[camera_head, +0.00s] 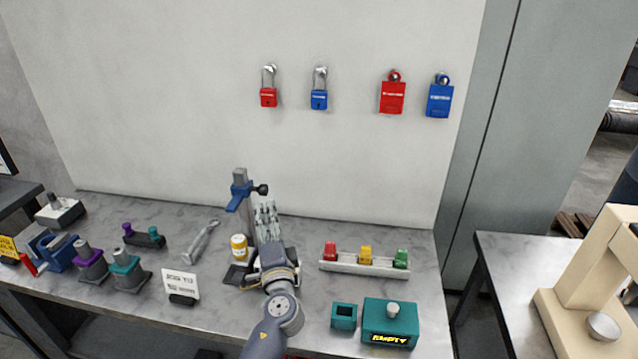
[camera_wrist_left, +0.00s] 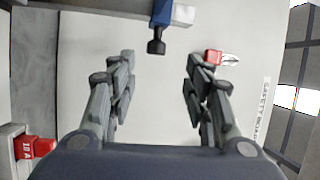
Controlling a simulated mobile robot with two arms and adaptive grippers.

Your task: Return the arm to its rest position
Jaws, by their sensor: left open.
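My left gripper (camera_head: 267,213) reaches in over the middle of the bench in the head view, its arm coming from the bottom edge. In the left wrist view its two fingers (camera_wrist_left: 160,85) stand wide apart with nothing between them. Behind the fingers in that view is the pale wall board. A blue-and-grey stand (camera_head: 240,187) with a black knob is just beyond and left of the gripper; its knob also shows at the top of the left wrist view (camera_wrist_left: 157,42). My right gripper is in neither view.
A white rack (camera_head: 365,268) with red, yellow and green blocks is right of the arm. A teal box (camera_head: 390,322) and small teal cup (camera_head: 344,316) stand in front. A yellow-and-white jar (camera_head: 239,247) is close left. Padlocks and tags hang on the wall (camera_head: 160,100).

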